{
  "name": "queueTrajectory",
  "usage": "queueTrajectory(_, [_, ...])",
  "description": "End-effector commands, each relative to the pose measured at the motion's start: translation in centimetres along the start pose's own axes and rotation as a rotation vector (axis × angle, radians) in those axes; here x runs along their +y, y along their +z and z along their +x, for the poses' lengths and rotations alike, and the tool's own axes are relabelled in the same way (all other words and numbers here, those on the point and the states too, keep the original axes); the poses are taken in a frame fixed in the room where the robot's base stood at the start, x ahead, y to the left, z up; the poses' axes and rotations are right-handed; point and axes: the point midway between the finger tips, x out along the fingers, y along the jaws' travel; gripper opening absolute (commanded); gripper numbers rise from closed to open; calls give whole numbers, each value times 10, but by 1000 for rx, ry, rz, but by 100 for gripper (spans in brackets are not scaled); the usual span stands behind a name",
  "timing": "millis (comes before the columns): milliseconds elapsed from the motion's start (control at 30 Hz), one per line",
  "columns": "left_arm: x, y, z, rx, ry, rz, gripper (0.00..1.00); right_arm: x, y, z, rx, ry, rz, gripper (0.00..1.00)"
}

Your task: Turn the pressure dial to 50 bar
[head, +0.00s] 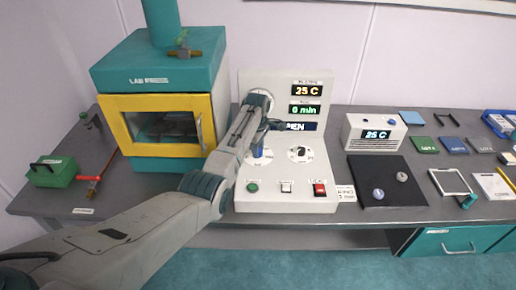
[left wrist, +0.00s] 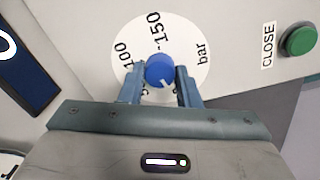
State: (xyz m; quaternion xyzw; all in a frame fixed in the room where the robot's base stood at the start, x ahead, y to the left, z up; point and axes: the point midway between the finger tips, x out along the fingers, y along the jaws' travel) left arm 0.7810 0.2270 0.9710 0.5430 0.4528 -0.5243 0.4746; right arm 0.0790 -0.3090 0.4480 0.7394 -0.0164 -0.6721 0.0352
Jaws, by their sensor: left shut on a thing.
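The pressure dial is a blue knob (left wrist: 160,70) on a round white scale plate (left wrist: 190,35) marked "bar", with 100 and 150 readable in the left wrist view. My left gripper (left wrist: 160,88) has its two fingers on either side of the blue knob and is shut on it. The white mark on the knob points down towards my gripper, where the scale numbers are partly hidden by the fingers. In the head view, the knob (head: 259,152) shows beside my left arm on the white control panel (head: 300,180). My right gripper is not in view.
A second dial (head: 299,154) sits right of the blue knob. Green (head: 252,187), white (head: 286,187) and red (head: 319,188) buttons line the panel's front; displays read 25 C and 0 min. A teal oven with a yellow door (head: 160,122) stands left. A black mat (head: 410,196) lies right.

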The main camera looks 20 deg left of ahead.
Motion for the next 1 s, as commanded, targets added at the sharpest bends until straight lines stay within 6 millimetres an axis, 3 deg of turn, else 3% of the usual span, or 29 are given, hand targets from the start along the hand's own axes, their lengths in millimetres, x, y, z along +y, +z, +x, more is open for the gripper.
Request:
queueTrajectory(367, [1, -1, -3, -6, 1, 168, 7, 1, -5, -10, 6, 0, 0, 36])
queueTrajectory(1000, [2, -1, -3, -30, 3, 764, 7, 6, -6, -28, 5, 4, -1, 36])
